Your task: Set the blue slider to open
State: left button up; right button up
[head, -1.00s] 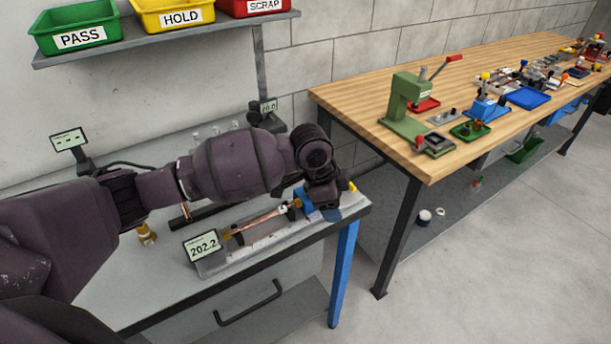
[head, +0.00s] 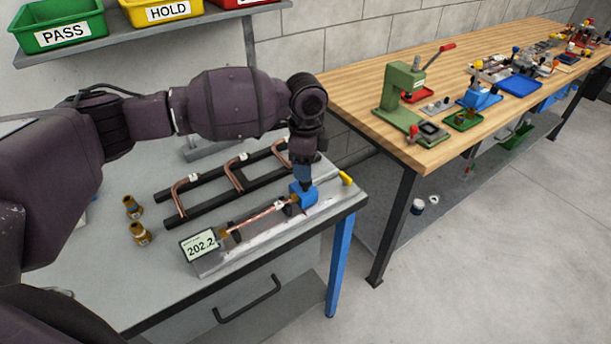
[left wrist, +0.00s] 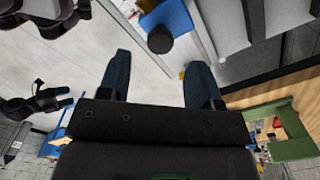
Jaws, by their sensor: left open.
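The blue slider (head: 303,195) sits at the right end of the grey gauge fixture (head: 262,238), beside one end of a copper tube (head: 259,215). My left gripper (head: 304,184) points down right over the slider. In the left wrist view the slider (left wrist: 174,17) and its black round knob (left wrist: 160,40) lie ahead of the two open, separated fingers (left wrist: 159,60). The knob lines up between the fingertips, but I cannot tell whether they touch it. A dark gripper-like part (left wrist: 45,102) at the left edge of that view may be my right gripper; its jaws are unclear.
A display (head: 199,245) at the fixture's left end reads 202.2. Behind stands a black rack (head: 210,200) with bent copper tubes. Two brass fittings (head: 140,233) stand to the left. A yellow piece (head: 346,178) is right of the slider. A wooden bench (head: 450,140) stands further right.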

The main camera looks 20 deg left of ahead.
aim_at(303, 188)
pick_arm(q)
jog(key=shift+f, duration=2.35)
jog(key=shift+c, duration=0.4)
